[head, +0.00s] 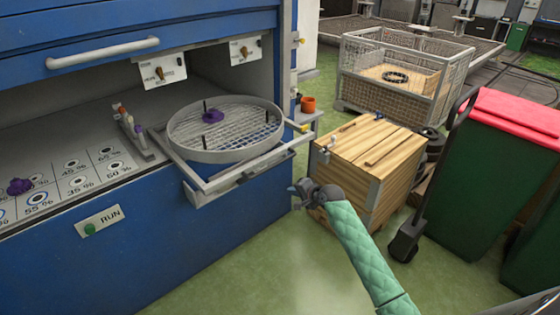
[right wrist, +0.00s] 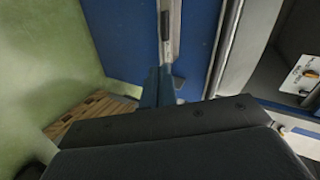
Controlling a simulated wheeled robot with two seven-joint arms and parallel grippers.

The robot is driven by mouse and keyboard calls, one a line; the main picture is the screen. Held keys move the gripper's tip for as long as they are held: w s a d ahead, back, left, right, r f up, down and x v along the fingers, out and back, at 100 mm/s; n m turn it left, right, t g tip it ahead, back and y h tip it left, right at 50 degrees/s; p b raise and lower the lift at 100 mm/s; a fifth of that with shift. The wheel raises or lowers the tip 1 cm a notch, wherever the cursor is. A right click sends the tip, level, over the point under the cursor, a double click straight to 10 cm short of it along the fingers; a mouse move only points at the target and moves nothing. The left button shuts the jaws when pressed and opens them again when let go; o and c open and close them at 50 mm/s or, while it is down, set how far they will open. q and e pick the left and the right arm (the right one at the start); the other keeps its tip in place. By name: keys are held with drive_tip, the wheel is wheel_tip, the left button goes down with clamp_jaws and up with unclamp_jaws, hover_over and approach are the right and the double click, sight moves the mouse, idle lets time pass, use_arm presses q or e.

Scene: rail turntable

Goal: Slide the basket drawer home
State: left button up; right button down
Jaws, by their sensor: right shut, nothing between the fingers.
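The basket drawer (head: 215,187) stands pulled out from the blue cabinet (head: 180,250). A round wire basket (head: 225,130) sits on it, holding a purple knob-like piece and dark upright pins. The drawer front has a pale rail with a dark recessed grip. My right gripper (head: 299,195) is shut and empty, to the right of the drawer front and apart from it in the head view. In the right wrist view, a gripper finger (right wrist: 158,88) points toward a pale rail (right wrist: 168,30) against blue; contact cannot be told. My left gripper is out of view.
A wooden crate (head: 375,150) stands right of the drawer, close to my right arm. A wire cage (head: 400,70) stands behind it, and a green bin with red lid (head: 480,170) at the right. Green floor (head: 270,270) is clear in front of the cabinet.

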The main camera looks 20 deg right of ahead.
drive_tip(key=m+t, duration=0.2)
approach(274, 154)
drive_tip(key=s+d, duration=0.2)
drive_tip(key=s, duration=0.1)
drive_tip(key=shift+y, duration=0.4)
drive_tip(key=x, duration=0.3)
drive_tip(key=p+x, duration=0.1)
drive_tip(key=x, duration=0.4)
drive_tip(key=shift+w+a+r, duration=0.3)
drive_tip(key=shift+w+a, duration=0.05)
drive_tip(key=shift+a, duration=0.05)
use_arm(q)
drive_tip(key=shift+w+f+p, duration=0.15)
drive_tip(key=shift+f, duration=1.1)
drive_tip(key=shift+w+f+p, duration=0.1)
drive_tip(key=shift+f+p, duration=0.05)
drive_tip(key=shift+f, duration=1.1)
use_arm(e)
drive_tip(key=shift+w+a+f, duration=0.15)
drive_tip(key=shift+w+f, duration=0.1)
drive_tip(key=shift+w, duration=0.2)
